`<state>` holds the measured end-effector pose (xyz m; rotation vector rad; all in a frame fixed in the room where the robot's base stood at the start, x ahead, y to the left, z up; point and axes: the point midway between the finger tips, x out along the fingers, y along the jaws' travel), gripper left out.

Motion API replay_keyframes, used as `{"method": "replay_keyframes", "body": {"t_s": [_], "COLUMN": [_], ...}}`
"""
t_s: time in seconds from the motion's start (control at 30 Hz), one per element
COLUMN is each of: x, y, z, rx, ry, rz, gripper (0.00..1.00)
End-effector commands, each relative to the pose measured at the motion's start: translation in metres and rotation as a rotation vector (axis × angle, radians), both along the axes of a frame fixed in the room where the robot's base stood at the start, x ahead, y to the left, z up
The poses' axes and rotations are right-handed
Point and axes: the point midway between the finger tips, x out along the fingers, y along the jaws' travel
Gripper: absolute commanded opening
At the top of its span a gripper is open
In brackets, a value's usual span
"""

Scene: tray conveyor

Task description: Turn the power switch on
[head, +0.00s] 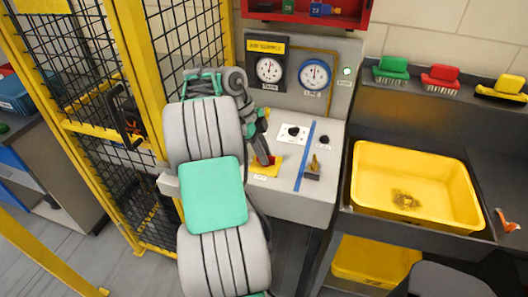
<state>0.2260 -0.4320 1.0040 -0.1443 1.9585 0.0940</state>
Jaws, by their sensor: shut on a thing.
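The console (340,125) has a sloped top with several controls.
A black knob (293,132) on a white plate, a brass lever (314,164) and a small black knob (323,140) sit close by. Two gauges (314,75) stand behind. A yellow mesh cage (145,60) is left; a yellow basin (412,190) is right.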

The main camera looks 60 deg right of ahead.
Motion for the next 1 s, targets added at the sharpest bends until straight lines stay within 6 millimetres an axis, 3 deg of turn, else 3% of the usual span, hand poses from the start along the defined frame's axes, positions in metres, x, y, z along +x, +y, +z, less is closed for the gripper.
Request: {"method": "replay_keyframes", "body": {"t_s": [0.37,0.4,0.63,1.0], "x": [-0.002,-0.002,-0.002,0.002], "y": [0.003,0.003,0.002,0.001], "z": [-0.006,-0.006,-0.006,0.006], "rx": [0.013,0.013,0.010,0.004], "ry": [0.007,0.008,0.007,0.003], "rz": [-0.009,-0.009,-0.007,-0.004], "gripper": [0.00,0.17,0.36,0.36]}}
